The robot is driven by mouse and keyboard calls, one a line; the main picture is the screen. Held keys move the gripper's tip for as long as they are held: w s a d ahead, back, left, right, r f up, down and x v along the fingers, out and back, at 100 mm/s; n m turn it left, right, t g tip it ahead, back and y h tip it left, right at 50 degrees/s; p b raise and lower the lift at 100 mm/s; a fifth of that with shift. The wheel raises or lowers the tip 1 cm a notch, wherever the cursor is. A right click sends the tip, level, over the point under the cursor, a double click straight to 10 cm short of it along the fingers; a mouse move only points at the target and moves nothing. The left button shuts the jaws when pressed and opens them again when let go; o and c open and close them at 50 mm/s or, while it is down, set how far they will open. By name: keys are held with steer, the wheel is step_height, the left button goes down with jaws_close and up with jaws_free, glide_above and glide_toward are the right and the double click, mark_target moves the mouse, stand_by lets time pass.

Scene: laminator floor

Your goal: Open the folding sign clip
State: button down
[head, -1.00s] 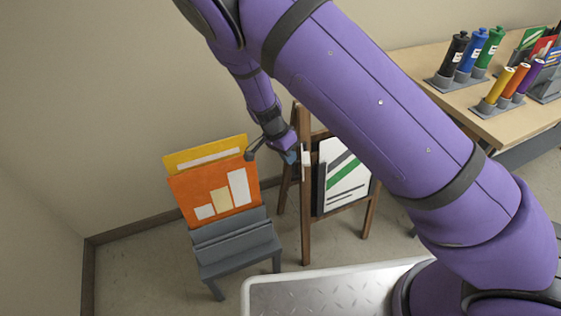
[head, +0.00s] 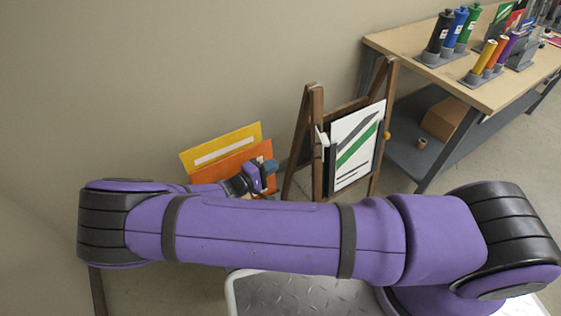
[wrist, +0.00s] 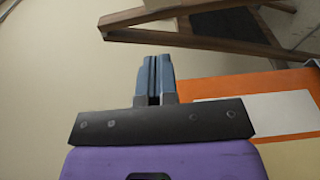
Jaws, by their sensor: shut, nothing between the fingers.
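The folding sign is a brown wooden A-frame (head: 318,135) holding a white panel (head: 357,147) with green and grey stripes. A small white clip (head: 323,142) sits on the left edge of the sign, beside the panel. I cannot tell from its shape how far it is opened. My gripper (head: 268,168) is to the left of the sign and lower than the clip, apart from it, in front of the orange board. In the wrist view my gripper's blue-grey fingers (wrist: 154,75) are together and empty. Wooden bars of the sign (wrist: 180,35) cross the top there.
Orange (head: 235,165) and yellow (head: 222,145) boards stand at the left, partly hidden by my arm. A wooden-topped table (head: 490,92) with bottles and coloured tubes is at the right. Bare wall lies behind the boards.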

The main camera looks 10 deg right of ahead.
mark_target(321, 149)
steer(key=w+d, duration=0.2)
steer(key=d, duration=0.9)
steer(key=shift+w+d, duration=0.35)
steer(key=shift+s+d+r, duration=0.1)
steer(key=shift+s+d, duration=0.35)
steer(key=shift+d, duration=0.2)
steer(key=shift+s+d+r, duration=0.1)
steer(key=shift+s+d, duration=0.35)
steer(key=shift+d, duration=0.15)
